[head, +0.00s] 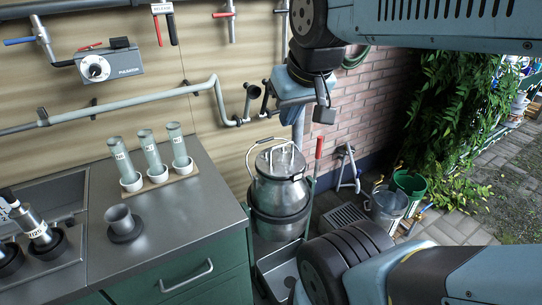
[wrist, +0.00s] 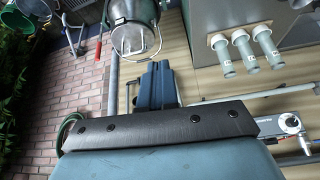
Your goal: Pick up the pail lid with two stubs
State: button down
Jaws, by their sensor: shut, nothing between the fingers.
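The metal pail (head: 280,192) stands below the wall pipe in the head view, and its top is toward me in the wrist view (wrist: 133,12). The shiny pail lid (head: 280,160) sits on its top, with small raised parts too small to count surely. The lid also shows in the wrist view (wrist: 131,40). A thin bail handle arches over the lid. My gripper (head: 284,94) is above the pail, apart from the lid, in front of the wall. It is shut and empty, and its blue fingers show in the wrist view (wrist: 155,85).
A steel counter (head: 180,205) at left holds several tubes in a white-cupped rack and a grey cup (head: 120,219). A pipe (head: 150,103) runs along the wall. A red-handled tool (head: 318,150) stands right of the pail. Buckets (head: 388,206) stand on the floor farther right.

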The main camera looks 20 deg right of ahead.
jog(key=c, duration=1.6)
grip_release()
jog(key=shift+w, duration=0.15)
jog(key=o, duration=0.5)
jog(key=shift+n+g+h, duration=0.3)
jog(key=shift+n+g, duration=0.3)
jog(key=shift+g, duration=0.3)
jog(key=w+f, duration=0.1)
jog(key=w+d+f, duration=0.1)
jog(key=w, duration=0.1)
jog(key=w+d+f, duration=0.1)
jog(key=shift+w+f, duration=0.15)
jog(key=shift+w, duration=0.2)
jog(key=shift+o, duration=0.2)
jog(key=n+g+h, duration=0.2)
jog(key=n+h, duration=1.2)
send_near(290, 143)
jog(key=shift+s+a+f, duration=0.55)
jog(key=shift+a+f, duration=0.2)
jog(key=shift+a, duration=0.2)
jog(key=shift+w+d+f+n+t+h, duration=0.15)
jog(key=shift+w+d+n+t+h, duration=0.25)
jog(key=shift+h, duration=0.4)
jog(key=shift+w+x, duration=0.15)
jog(key=shift+x, duration=1.75)
jog(key=shift+w+x, duration=0.15)
jog(key=shift+x, duration=1.75)
